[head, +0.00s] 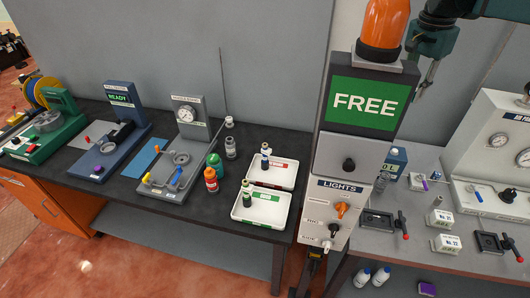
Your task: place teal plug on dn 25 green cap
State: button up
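My gripper (428,78) hangs high at the upper right, over the right bench, far from the trays. Its fingers are small and dark, and I cannot tell their opening; I see nothing clearly held. A white tray with a green label (262,213) holds a small dark piece with a green part (247,196). I cannot tell which piece is the teal plug or the DN 25 green cap, since size marks are too small.
The grey FREE/LIGHTS column (345,160) with an orange lamp (381,28) stands between the two benches. Gauge stands (186,115) and a press crowd the left bench.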

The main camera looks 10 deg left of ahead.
jog(key=w+a+n+p, duration=0.1)
jog(key=w+a+n, duration=0.1)
jog(key=a, duration=0.7)
jog(key=w+a+n, duration=0.2)
jog(key=w+a, duration=0.1)
jog(key=a, duration=0.6)
jog(key=n+y+p, duration=0.2)
jog(key=n+p, duration=0.1)
jog(key=n, duration=0.8)
send_over(213, 157)
notch_tip(213, 157, down, 26)
jog(key=shift+f, duration=0.45)
jog(key=shift+f, duration=0.1)
jog(key=shift+f, duration=3.05)
